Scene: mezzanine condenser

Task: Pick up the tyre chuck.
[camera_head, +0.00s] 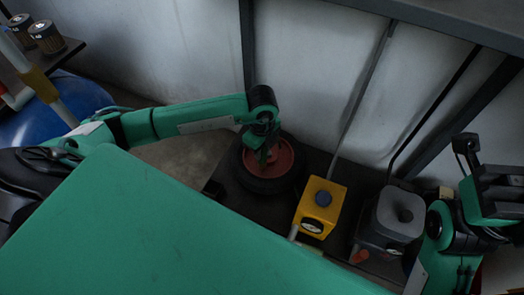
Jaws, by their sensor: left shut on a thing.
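My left gripper (264,156) reaches in from the left and points down over the red hub of a dark wheel (244,184). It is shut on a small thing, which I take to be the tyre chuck. The fingers and wrist hide that thing almost wholly, so its shape and whether it touches the hub cannot be made out. My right gripper (497,190) is at the right edge, away from the wheel, and its jaw opening is unclear.
A yellow unit (326,197) with a dark knob and a gauge stands right of the wheel. A grey unit (390,218) stands further right, with a cable rising behind it. The wall is close behind. A blue tank (75,97) and several cans (47,37) are at left.

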